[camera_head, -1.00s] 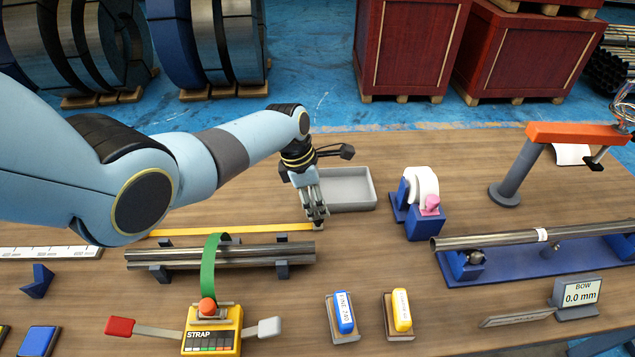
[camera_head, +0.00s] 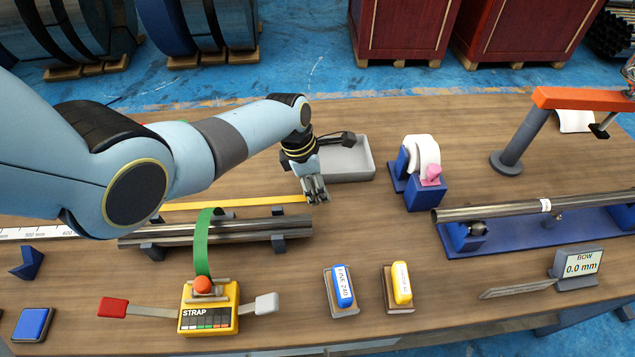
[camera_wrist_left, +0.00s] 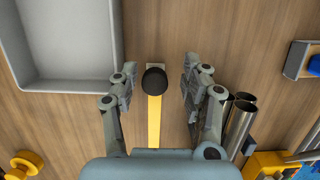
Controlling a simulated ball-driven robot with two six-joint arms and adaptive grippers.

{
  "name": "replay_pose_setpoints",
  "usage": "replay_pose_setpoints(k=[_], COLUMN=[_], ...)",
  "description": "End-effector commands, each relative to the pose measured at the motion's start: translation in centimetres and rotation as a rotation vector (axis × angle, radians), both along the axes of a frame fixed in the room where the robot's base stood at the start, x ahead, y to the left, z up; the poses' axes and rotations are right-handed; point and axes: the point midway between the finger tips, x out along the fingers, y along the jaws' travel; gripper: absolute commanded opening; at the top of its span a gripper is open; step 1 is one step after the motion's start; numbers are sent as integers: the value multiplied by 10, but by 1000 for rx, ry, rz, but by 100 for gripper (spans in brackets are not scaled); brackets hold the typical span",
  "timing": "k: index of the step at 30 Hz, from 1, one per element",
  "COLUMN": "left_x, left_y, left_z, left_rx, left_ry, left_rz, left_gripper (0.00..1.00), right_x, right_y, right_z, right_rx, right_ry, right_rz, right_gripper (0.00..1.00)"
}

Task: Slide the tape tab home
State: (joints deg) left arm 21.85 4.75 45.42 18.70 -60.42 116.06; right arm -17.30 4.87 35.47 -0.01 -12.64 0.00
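The yellow tape (camera_head: 235,204) runs left to right on the table behind the steel tubes (camera_head: 215,232). In the left wrist view the tape (camera_wrist_left: 154,125) ends at a dark rounded knob (camera_wrist_left: 154,79), which looks like the tab. My left gripper (camera_head: 316,196) is over the tape's right end and hides the tab in the head view. In the left wrist view my left gripper (camera_wrist_left: 157,85) is open, with one finger on each side of the knob and a gap to each. My right gripper is not in view.
A grey tray (camera_head: 347,160) stands just behind my left gripper. A green strap (camera_head: 203,245) loops round the tubes above the yellow strap tool (camera_head: 222,319). A blue tape dispenser (camera_head: 427,192) stands to the right. The table between is clear.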

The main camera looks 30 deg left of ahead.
Motion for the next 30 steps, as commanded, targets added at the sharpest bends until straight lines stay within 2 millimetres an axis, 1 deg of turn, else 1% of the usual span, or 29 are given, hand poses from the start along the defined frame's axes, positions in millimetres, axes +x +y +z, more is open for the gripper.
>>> replay_pose_setpoints(k=[1,3,6,17,30], left_x=[0,0,0,-1,-13], left_y=[0,0,0,1,19], left_z=[0,0,0,0,1], left_rx=[0,0,0,1,-1], left_ry=[0,0,0,1,1], left_rz=[0,0,0,0,0], left_gripper=[39,30,19,19,19], right_x=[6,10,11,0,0], right_y=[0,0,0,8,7], right_z=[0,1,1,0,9], right_rx=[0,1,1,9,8], right_ry=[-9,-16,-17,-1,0], right_rz=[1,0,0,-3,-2], right_gripper=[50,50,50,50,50])
